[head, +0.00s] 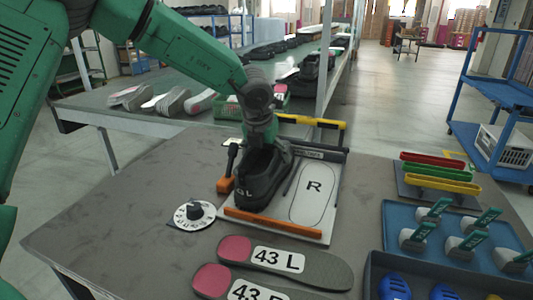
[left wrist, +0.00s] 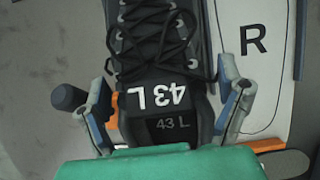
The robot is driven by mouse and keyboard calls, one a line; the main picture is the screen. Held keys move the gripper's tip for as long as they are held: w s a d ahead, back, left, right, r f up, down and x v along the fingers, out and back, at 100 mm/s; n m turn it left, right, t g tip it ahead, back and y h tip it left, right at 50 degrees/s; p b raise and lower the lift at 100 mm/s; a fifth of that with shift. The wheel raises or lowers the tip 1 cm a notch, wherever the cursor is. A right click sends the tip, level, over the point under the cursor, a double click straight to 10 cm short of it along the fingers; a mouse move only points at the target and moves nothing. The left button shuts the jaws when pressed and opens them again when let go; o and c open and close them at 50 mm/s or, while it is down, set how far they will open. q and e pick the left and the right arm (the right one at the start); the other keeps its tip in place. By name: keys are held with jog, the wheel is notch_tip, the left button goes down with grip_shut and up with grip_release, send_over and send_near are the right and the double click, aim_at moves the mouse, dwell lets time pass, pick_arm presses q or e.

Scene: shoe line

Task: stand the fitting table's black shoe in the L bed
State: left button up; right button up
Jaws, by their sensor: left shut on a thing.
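The black shoe (head: 263,180) is upright over the left half of the white fitting board (head: 325,228), beside the outlined R bed (head: 313,186). The L bed is hidden under the shoe. I cannot tell whether its sole touches the board. My left gripper (head: 262,138) is shut on the shoe from above, at its heel end. In the left wrist view, the gripper's fingers (left wrist: 168,75) are on either side of the shoe (left wrist: 163,60), which carries a white 43 L label and dark laces. My right gripper is not in view.
An orange bar (head: 272,222) runs along the board's front edge. A round dial (head: 194,214) stands to its left, and insoles marked 43 (head: 320,268) lie in front.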

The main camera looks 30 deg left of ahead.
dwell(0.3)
pick_arm(q)
jog(key=o, duration=1.5)
jog(key=shift+f, duration=0.1)
jog(key=shift+c, duration=0.2)
notch_tip(320, 180, up, 10)
jog(key=p, duration=1)
jog(key=shift+p, duration=0.3)
